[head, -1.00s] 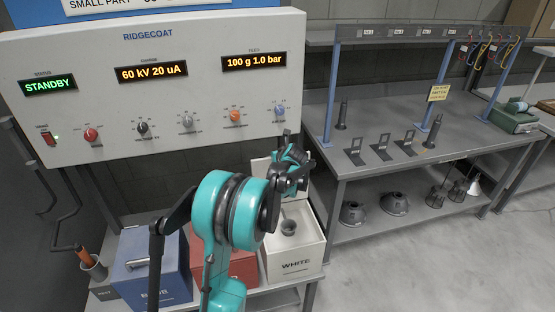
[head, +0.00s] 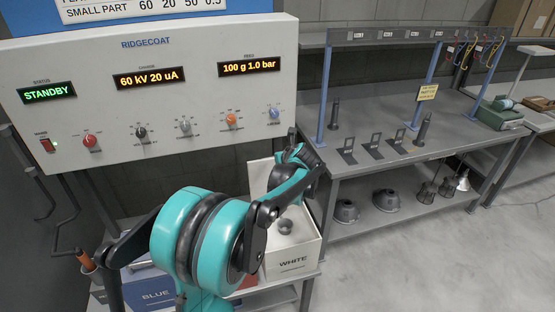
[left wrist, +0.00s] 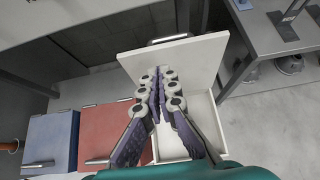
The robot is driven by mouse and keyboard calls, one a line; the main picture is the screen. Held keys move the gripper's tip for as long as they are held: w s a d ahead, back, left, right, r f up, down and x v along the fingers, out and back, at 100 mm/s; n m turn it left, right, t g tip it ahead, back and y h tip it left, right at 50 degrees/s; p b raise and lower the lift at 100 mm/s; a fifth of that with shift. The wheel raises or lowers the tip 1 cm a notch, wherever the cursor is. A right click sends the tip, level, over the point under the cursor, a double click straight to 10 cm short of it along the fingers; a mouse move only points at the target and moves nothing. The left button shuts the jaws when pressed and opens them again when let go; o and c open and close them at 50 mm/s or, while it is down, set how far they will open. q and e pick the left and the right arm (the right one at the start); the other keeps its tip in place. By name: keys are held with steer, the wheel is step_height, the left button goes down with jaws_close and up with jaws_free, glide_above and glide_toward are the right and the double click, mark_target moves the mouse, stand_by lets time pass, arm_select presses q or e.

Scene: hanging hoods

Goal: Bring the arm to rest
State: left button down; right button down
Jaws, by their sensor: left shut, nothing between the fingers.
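My left arm, teal and black, rises from the bottom of the head view and bends to the right in front of the control panel. Its gripper is hidden behind the arm links there. In the left wrist view my left gripper (left wrist: 158,98) is shut and empty, its fingers together above the open white box (left wrist: 172,144). The box's lid (left wrist: 190,62) stands raised behind the fingers. In the head view the box labelled WHITE (head: 292,262) stands below and behind the arm. My right gripper is in neither view.
The RIDGECOAT panel (head: 150,100) with knobs and STANDBY display hangs behind the arm. A blue box (left wrist: 52,138) and a red box (left wrist: 105,132) stand left of the white one. A grey bench (head: 400,160) with stands and hoods is at right. The floor (head: 440,265) at right is clear.

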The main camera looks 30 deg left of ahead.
arm_select(q)
steer(key=shift+s+d+r, duration=0.1)
steer(key=shift+d+r, duration=0.1)
steer(key=shift+d, duration=0.05)
steer(key=s+d+f+n+h+b, duration=0.2)
steer(key=s+d+f+n+h, duration=0.2)
steer(key=s+d+n, duration=0.8)
steer(key=s+d+f+n+h+b, duration=0.2)
steer(key=s+d+f+n+h, duration=0.2)
steer(key=s+d+n, duration=0.9)
steer(key=s+f+n, duration=0.1)
steer(key=s, duration=0.3)
steer(key=shift+f+b, duration=0.4)
steer(key=shift+s, duration=0.1)
